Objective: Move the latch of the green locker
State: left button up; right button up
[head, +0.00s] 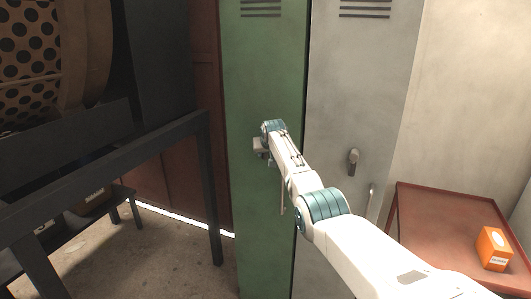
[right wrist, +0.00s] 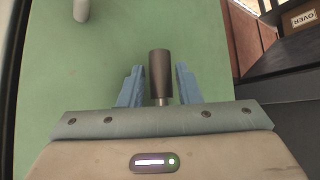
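The green locker (head: 262,80) stands upright in the middle of the head view, with its door shut. Its latch (head: 257,146) is a small grey piece at mid-height, partly hidden by my right gripper (head: 267,142). In the right wrist view the latch's dark cylindrical knob (right wrist: 160,72) lies between the two blue fingers of my right gripper (right wrist: 159,85). The fingers are apart, with a gap on each side of the knob. A pale handle (head: 282,196) hangs on the door below the latch, and it also shows in the right wrist view (right wrist: 81,9). My left gripper is not in view.
A grey locker (head: 352,95) with its own latch (head: 353,160) adjoins on the right. A red table (head: 435,215) with an orange box (head: 493,249) stands farther right. The dark trommel frame (head: 110,155) and perforated drum (head: 30,60) fill the left.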

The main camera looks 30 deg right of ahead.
jog(key=b+v, duration=0.3)
jog(key=v, duration=0.7)
jog(key=shift+s+r+b, duration=0.25)
jog(key=shift+s+b, duration=0.1)
jog(key=shift+a, duration=0.1)
dwell(0.4)
